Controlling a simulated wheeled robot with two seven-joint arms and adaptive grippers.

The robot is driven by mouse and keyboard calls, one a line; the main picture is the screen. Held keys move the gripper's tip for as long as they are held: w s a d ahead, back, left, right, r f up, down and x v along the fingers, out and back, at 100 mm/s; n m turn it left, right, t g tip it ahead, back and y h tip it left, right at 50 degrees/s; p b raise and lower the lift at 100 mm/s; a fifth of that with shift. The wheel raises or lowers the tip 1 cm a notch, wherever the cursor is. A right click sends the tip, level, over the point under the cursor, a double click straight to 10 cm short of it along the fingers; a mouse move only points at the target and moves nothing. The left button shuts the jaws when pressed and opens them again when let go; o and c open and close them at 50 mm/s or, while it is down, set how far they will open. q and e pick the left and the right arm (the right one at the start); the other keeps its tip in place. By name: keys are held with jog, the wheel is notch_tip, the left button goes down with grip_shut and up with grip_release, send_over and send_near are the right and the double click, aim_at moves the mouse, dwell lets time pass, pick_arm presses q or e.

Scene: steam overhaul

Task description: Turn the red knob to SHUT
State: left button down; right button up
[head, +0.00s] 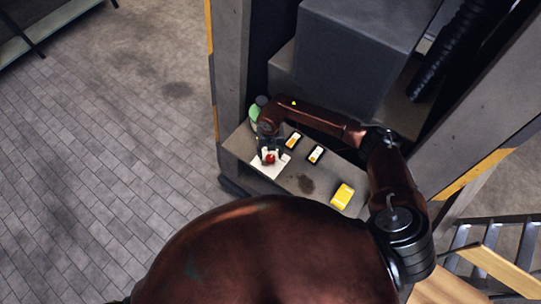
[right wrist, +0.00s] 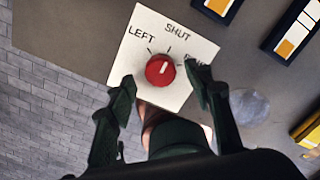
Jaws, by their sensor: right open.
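The red knob (right wrist: 160,70) sits on a square white plate (right wrist: 184,25) marked LEFT and SHUT, with a third label at the right partly hidden by a finger. A short white mark on the knob points roughly toward the SHUT tick. In the head view the knob (head: 270,158) and its plate (head: 262,171) lie at the left end of a grey bench. My right gripper (right wrist: 158,74) is open, one finger to each side of the knob, with visible gaps. It reaches down over the plate in the head view (head: 270,152). My left gripper is not in view.
Two dark panels with orange and white faces (head: 293,141) (head: 315,154) lie right of the plate. A yellow box (head: 342,195) is farther right on the bench (head: 292,176). A green round thing (head: 257,110) is behind my right wrist. A grey post (head: 231,75) rises at the left.

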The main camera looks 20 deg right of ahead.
aim_at(271, 158)
notch_tip(271, 158, up, 10)
dwell(0.3)
jog(key=shift+f, duration=0.1)
dwell(0.4)
